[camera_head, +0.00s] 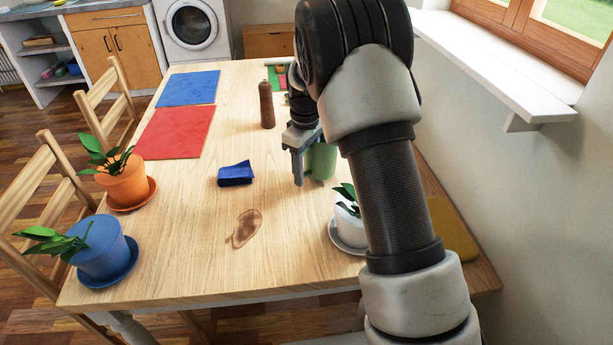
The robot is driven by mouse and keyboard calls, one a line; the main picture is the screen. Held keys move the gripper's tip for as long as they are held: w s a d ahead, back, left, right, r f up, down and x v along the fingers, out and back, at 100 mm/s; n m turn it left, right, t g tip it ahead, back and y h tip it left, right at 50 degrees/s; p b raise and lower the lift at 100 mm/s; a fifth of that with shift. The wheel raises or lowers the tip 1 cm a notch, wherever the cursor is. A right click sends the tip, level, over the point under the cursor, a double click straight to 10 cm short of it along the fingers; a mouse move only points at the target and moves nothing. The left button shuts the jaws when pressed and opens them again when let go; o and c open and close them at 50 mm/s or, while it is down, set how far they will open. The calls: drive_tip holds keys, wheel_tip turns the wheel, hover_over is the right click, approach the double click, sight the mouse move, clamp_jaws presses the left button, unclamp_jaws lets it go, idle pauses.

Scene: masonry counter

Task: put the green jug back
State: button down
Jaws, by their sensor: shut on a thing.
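The green jug (322,161) is on the right side of the wooden table, partly hidden behind my gripper and arm. My gripper (302,163) points down at the jug's left side and is shut on it. One grey finger shows in front; the other finger and the exact grip are hidden. The jug looks upright. I cannot tell whether its base touches the table.
A brown bottle-like thing (267,106) stands behind the gripper. Potted plants stand left, orange (124,183) and blue (100,249), and right, white (348,226). Blue (189,88) and red (175,132) mats lie far left.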

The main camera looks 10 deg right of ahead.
drive_tip(key=shift+f, duration=1)
drive_tip(key=shift+f, duration=0.15)
drive_tip(key=c, duration=0.9)
unclamp_jaws()
drive_tip(key=shift+f, duration=0.1)
